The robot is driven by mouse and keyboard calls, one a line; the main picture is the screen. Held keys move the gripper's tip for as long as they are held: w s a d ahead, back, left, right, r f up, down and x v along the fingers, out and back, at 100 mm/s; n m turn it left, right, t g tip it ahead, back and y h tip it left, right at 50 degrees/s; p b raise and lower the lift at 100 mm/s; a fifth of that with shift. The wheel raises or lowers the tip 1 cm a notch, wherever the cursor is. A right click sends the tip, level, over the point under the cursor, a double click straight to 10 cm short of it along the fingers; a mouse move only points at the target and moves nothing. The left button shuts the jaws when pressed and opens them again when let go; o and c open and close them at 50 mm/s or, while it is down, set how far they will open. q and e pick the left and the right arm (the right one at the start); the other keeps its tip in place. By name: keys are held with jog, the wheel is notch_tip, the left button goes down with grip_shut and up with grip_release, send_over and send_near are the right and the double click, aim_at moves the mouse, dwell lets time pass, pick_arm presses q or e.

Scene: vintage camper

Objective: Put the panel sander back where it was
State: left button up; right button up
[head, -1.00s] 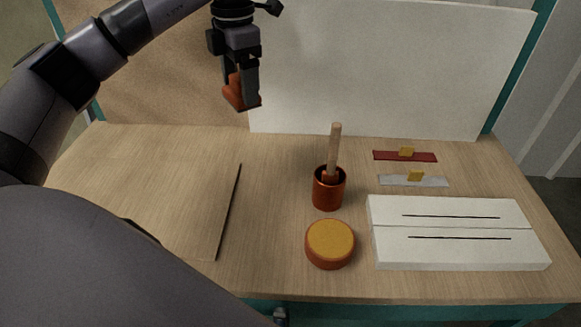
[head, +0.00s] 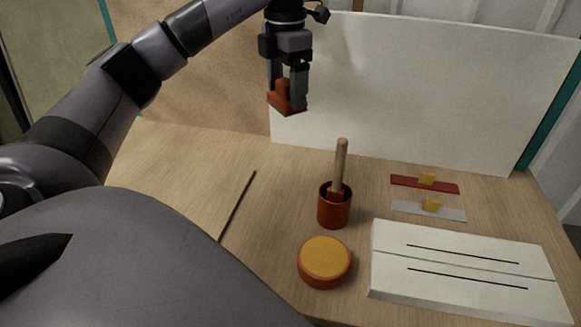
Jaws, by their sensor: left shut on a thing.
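My left gripper (head: 287,88) is at the top middle of the head view, pointing down. It is shut on a small orange-red block-like thing (head: 286,102), which looks like the panel sander; the fingers hide part of it. It is held in front of the upright white panel (head: 420,95), near the panel's left edge, and appears to be above the table (head: 190,150). My right gripper is not in view.
An orange-red cup (head: 334,211) holds a wooden-handled tool (head: 341,165). A round yellow-topped tin (head: 325,259) stands in front.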

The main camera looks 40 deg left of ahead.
pick_arm(q)
notch_tip(320, 180, down, 18)
jog(key=shift+f+b, duration=0.25)
jog(key=shift+b, duration=0.9)
jog(key=shift+f, duration=0.1)
jog(key=shift+f, duration=0.15)
jog(key=o, duration=0.9)
notch_tip(320, 180, up, 12)
jog(key=shift+r+p, duration=0.25)
jog(key=shift+p, duration=0.25)
jog(key=shift+s, duration=0.1)
